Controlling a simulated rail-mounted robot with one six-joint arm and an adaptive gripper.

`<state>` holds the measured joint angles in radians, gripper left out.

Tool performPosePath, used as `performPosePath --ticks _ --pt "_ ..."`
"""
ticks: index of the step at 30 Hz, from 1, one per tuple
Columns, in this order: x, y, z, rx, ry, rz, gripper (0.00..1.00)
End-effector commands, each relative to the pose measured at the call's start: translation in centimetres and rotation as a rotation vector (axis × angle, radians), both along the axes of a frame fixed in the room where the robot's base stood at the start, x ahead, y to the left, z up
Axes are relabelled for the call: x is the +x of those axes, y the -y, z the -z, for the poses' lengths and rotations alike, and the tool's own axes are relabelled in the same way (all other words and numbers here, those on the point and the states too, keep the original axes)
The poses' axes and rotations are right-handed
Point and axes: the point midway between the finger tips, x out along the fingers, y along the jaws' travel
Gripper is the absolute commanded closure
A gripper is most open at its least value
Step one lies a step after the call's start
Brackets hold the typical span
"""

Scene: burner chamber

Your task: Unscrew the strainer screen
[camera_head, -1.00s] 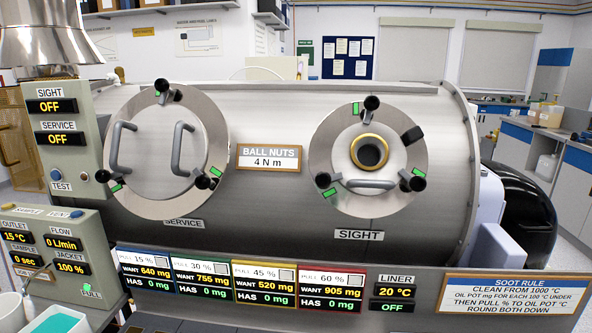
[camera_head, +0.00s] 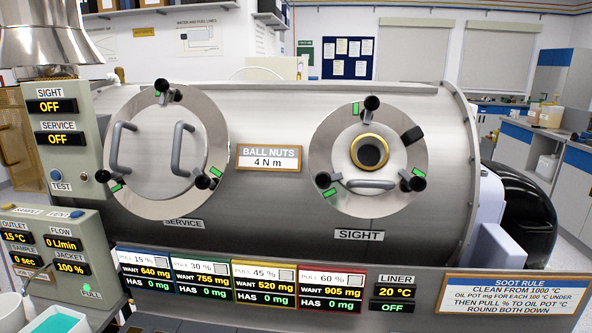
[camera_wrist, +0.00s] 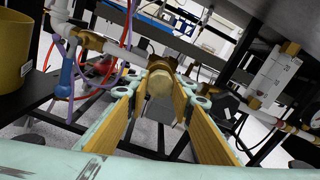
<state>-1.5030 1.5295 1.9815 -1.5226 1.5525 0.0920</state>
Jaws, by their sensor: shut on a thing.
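In the wrist view, my gripper (camera_wrist: 160,92) has its two yellow-padded fingers on either side of a pale brass, rounded end piece (camera_wrist: 159,82). The fingers are shut on this piece. It sits at the near end of a brass fitting (camera_wrist: 160,64) on the pipe run and looks like the strainer's screen cap. The screen itself is hidden. I cannot tell how far the piece is turned in its thread. The head view shows neither my gripper nor the strainer.
In the wrist view, a blue-handled valve (camera_wrist: 67,74) and hoses lie left of the fitting. A white gauge box (camera_wrist: 272,76) and a pipe are at right. Dark frame bars run below. In the head view, the chamber (camera_head: 270,200) has two closed round doors.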

Motion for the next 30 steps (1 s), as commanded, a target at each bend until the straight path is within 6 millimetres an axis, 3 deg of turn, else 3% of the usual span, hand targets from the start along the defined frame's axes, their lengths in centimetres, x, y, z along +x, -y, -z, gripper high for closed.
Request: performPosePath --ticks 30 --pt "-1.6 -0.2 0.0 0.000 0.000 0.000 0.97"
